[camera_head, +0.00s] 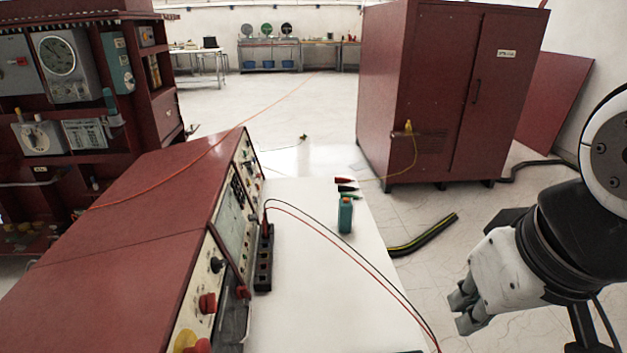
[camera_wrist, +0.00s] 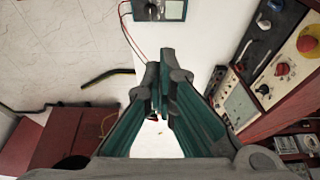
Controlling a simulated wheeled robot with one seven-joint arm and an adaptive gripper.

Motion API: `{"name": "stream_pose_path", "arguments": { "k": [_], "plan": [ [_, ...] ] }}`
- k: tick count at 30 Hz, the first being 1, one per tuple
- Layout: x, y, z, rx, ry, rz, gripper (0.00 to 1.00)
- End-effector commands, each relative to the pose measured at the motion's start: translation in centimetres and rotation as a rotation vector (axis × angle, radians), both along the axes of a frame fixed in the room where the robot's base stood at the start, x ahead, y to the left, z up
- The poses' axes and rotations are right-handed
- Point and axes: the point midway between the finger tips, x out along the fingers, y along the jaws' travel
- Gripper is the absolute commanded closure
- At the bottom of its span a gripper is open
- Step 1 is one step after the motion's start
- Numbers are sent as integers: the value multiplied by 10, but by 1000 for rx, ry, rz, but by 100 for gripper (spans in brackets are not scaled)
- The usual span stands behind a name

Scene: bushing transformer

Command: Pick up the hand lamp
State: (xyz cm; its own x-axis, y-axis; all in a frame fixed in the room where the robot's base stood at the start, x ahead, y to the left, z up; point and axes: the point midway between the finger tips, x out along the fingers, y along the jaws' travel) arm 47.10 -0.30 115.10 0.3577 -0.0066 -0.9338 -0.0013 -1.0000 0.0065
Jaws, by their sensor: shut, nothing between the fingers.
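A small upright teal object (camera_head: 345,215), which looks like the hand lamp, stands on the white tabletop (camera_head: 318,250) in the head view. I cannot make it out surely in the wrist view, where my fingers cover much of the middle. My gripper (camera_head: 464,308) is to the right of the table and of the teal object, clearly apart from it, with its fingers pointing left. In the wrist view my gripper (camera_wrist: 163,85) shows its two fingers close together with nothing held between them.
A red control console (camera_head: 130,215) borders the table's left side. A black socket strip (camera_head: 264,262) and red and black cables lie on the table. Coloured clips (camera_head: 344,185) lie beyond the teal object. A large red cabinet (camera_head: 440,90) stands behind. A meter (camera_wrist: 160,9) shows in the wrist view.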

Motion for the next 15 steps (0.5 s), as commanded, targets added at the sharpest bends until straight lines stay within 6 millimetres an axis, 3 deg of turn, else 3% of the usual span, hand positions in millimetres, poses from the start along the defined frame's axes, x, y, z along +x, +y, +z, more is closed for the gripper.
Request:
{"name": "stream_pose_path", "arguments": {
  "k": [1,4,8,15],
  "plan": [
    [0,0,0,0,0,0,93],
    [6,0,0,5,-1,2,71],
    [40,3,3,30,-8,7,41],
    [157,6,1,94,-39,11,39]
  ]
}}
